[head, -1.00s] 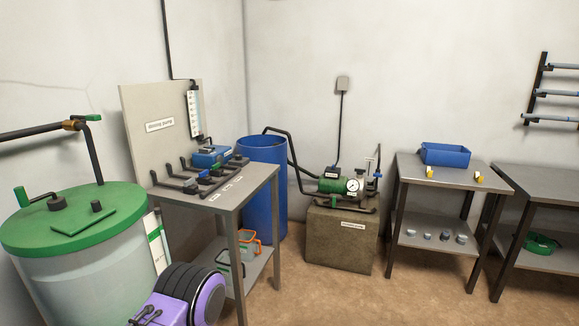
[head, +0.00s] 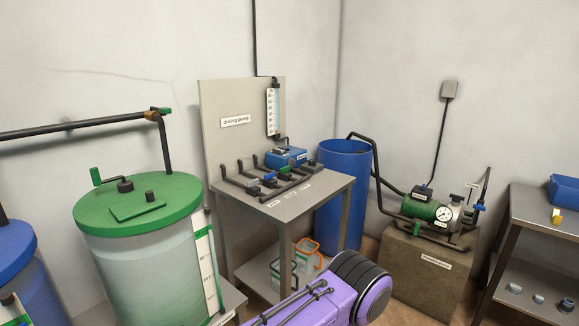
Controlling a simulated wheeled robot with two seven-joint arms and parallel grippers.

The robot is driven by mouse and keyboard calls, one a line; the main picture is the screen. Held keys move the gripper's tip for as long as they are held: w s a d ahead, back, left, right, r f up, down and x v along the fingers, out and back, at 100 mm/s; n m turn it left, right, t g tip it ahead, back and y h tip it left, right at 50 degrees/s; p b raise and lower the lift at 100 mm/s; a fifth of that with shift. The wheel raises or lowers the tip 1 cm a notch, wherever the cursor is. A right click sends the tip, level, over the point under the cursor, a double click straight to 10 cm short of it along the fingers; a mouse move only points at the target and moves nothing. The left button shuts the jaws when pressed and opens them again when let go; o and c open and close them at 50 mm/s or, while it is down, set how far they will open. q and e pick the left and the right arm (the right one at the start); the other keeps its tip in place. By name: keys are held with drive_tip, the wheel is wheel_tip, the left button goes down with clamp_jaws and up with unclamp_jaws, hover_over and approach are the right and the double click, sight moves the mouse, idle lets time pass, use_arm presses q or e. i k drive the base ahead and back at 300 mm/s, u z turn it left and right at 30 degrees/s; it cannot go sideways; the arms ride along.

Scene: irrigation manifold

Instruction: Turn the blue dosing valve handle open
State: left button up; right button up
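A small blue handle (head: 270,176) shows among the black pipes of the manifold (head: 262,186) on the grey table under the "dosing pump" sign (head: 235,121). It is too small to tell which way it is turned. The blue dosing pump (head: 286,157) sits just behind the manifold. Another small blue handle (head: 478,207) is on the pipework by the green pump at the right. Neither of my grippers is in view. A purple and black part, likely one of my arm links, shows at the bottom centre, in front of the table.
A green-lidded tank (head: 140,212) stands left of the grey table (head: 330,188). A blue barrel (head: 345,200) is close behind the table's right side. The green pump (head: 420,207) rests on a block (head: 425,265). Another table (head: 545,215) is at the right edge.

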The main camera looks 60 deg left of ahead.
sight(270, 176)
drive_tip(key=z, duration=0.05)
drive_tip(key=i, duration=2.35)
drive_tip(key=u, duration=3.65)
